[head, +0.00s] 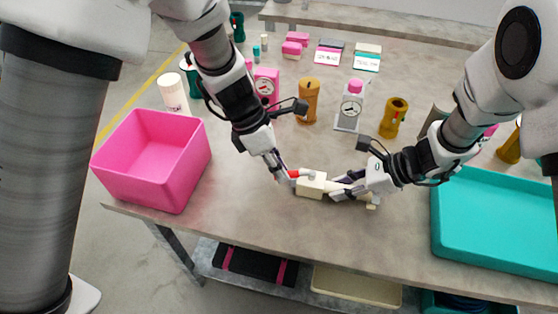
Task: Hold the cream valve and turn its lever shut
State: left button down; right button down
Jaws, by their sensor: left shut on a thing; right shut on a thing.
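The cream valve (312,186) lies near the front middle of the grey table, with pipe ends towards left and right. Its short red lever (294,173) shows at the valve's left end. My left gripper (284,176) reaches down from the upper left and is shut on the lever; its fingers partly hide the lever's far end. My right gripper (342,189) comes in from the right and is shut on the valve's right part, which its fingers partly cover. The exact lever angle is too small to tell.
A pink bin (150,190) stands at the table's left, and a teal tray (500,262) at the right. Behind the valve stand an orange bottle (308,100), a grey pink-capped bottle (350,108) and a mustard cylinder (393,118). The table in front of the valve is clear.

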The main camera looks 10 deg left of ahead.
pick_arm(q)
jog(key=shift+s+d+n+t, duration=0.25)
jog(key=shift+s+n+t, duration=0.2)
jog(key=shift+n, duration=0.45)
jog(key=c, duration=1.1)
grip_release()
jog(key=v, duration=1.2)
jog(key=shift+c, duration=0.3)
